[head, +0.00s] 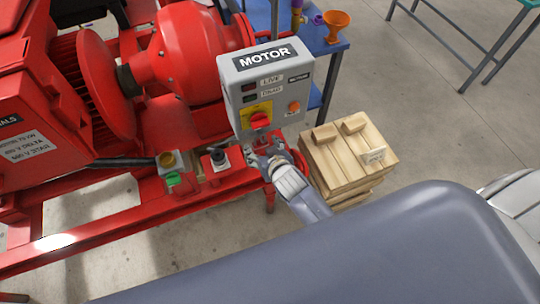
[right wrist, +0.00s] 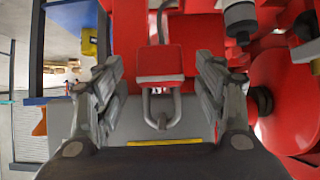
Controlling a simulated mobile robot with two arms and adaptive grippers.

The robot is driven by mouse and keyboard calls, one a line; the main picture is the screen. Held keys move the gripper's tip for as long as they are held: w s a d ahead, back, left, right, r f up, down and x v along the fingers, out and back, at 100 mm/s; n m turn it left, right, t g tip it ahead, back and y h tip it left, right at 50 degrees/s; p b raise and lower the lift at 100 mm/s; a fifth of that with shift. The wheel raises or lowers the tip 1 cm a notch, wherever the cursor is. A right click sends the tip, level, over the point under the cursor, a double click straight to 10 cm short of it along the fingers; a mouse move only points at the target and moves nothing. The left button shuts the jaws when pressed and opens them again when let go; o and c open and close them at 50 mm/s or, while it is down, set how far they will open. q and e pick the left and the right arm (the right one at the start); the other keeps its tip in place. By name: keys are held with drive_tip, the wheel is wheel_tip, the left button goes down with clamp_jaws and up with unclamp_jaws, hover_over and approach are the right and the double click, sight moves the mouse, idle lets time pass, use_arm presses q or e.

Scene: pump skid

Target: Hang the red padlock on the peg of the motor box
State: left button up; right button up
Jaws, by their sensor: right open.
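The grey motor box (head: 265,85) stands in front of the red pump, with a red switch on a yellow plate low on its face. My right gripper (head: 268,158) is just below that face. In the right wrist view the open right gripper (right wrist: 160,80) has one finger on each side of the red padlock (right wrist: 160,64), with gaps to both fingers. The padlock's grey shackle points toward the box and appears to loop around a small grey peg (right wrist: 162,122). In the head view I cannot make out the peg or padlock clearly. My left gripper is not in view.
A wooden crate (head: 345,160) with small blocks on top stands right of the box. A blue table (head: 325,45) with an orange funnel (head: 336,22) is behind. The red skid frame (head: 100,235) runs left. Open concrete floor lies to the right.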

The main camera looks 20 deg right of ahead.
drive_tip(key=v, duration=1)
drive_tip(key=shift+s+r, duration=0.2)
drive_tip(key=shift+f, duration=0.1)
drive_tip(key=s+f+n+g+b, duration=0.15)
drive_tip(key=s+f, duration=0.25)
drive_tip(key=f, duration=0.5)
drive_tip(key=s+d+f+g+p, duration=0.15)
drive_tip(key=s+f, duration=0.25)
drive_tip(key=f, duration=0.6)
drive_tip(key=s+f+g+b, duration=0.2)
drive_tip(key=s+f, duration=0.2)
drive_tip(key=f, duration=0.5)
drive_tip(key=s+d+f+g, duration=0.2)
drive_tip(key=s+f, duration=0.5)
drive_tip(key=s, duration=0.4)
drive_tip(key=s+d+f+g, duration=0.3)
drive_tip(key=s+d+f, duration=0.2)
drive_tip(key=s+f, duration=0.3)
drive_tip(key=s, duration=0.3)
drive_tip(key=shift+s+f+b, duration=0.15)
drive_tip(key=shift+f+b, duration=0.15)
